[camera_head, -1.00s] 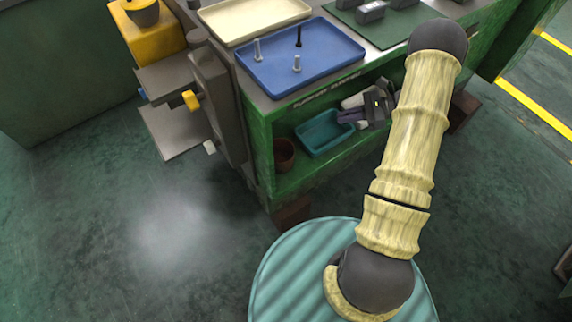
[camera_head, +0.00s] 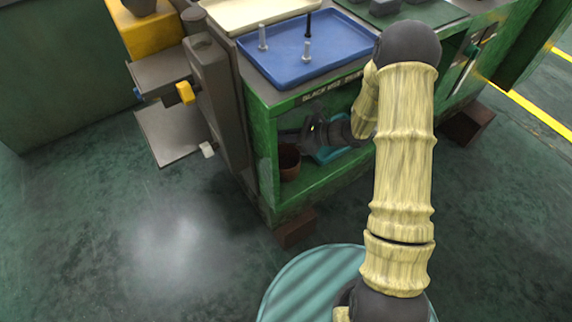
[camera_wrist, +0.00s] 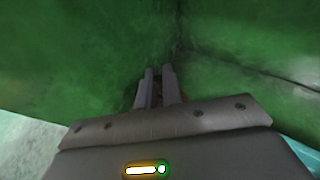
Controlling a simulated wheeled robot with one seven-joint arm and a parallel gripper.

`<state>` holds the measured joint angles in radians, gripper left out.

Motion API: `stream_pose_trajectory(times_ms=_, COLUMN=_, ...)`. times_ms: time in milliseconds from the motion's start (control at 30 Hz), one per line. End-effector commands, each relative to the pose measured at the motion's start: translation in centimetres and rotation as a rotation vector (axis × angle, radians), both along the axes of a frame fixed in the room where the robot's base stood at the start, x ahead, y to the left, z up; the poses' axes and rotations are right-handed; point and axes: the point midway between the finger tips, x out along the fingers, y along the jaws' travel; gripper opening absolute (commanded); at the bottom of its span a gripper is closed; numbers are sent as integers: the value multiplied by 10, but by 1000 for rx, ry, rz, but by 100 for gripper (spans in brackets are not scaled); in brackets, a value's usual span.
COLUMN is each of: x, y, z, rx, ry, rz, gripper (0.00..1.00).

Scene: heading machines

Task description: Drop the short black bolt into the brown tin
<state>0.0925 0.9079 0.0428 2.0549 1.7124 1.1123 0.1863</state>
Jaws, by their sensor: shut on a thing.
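The brown tin (camera_head: 290,168) stands on the lower shelf of the green bench, near its left end. My gripper (camera_head: 284,136) is inside that shelf space, above the tin and overlapping its upper part in the head view. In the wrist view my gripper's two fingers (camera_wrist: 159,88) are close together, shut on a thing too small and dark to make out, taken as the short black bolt. A bit of brown shows between and beside the fingers. How far the fingertips are above the tin's rim cannot be told.
The blue tray (camera_head: 330,60) on the bench top holds two silver bolts (camera_head: 307,50) and a black bolt (camera_head: 308,20), all upright. A teal bin (camera_head: 328,154) is on the shelf, partly behind my arm. Green shelf walls (camera_wrist: 80,60) enclose the gripper closely.

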Motion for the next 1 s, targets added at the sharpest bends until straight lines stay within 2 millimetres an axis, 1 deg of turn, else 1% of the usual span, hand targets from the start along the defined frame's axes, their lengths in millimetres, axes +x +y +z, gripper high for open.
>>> stream_pose_trajectory(times_ms=500, x=0, y=-1, z=-53, rx=1, ry=0, rz=-1, gripper=0)
stream_pose_trajectory(times_ms=633, x=0, y=-1, z=-58, rx=1, ry=-1, rz=-1, gripper=0)
stream_pose_trajectory(times_ms=933, x=0, y=-1, z=-58, rx=1, ry=-1, rz=-1, gripper=0)
stream_pose_trajectory(times_ms=967, x=0, y=-1, z=-58, rx=1, ry=-1, rz=-1, gripper=12)
stream_pose_trajectory(times_ms=1000, x=0, y=-1, z=-58, rx=1, ry=-1, rz=-1, gripper=20)
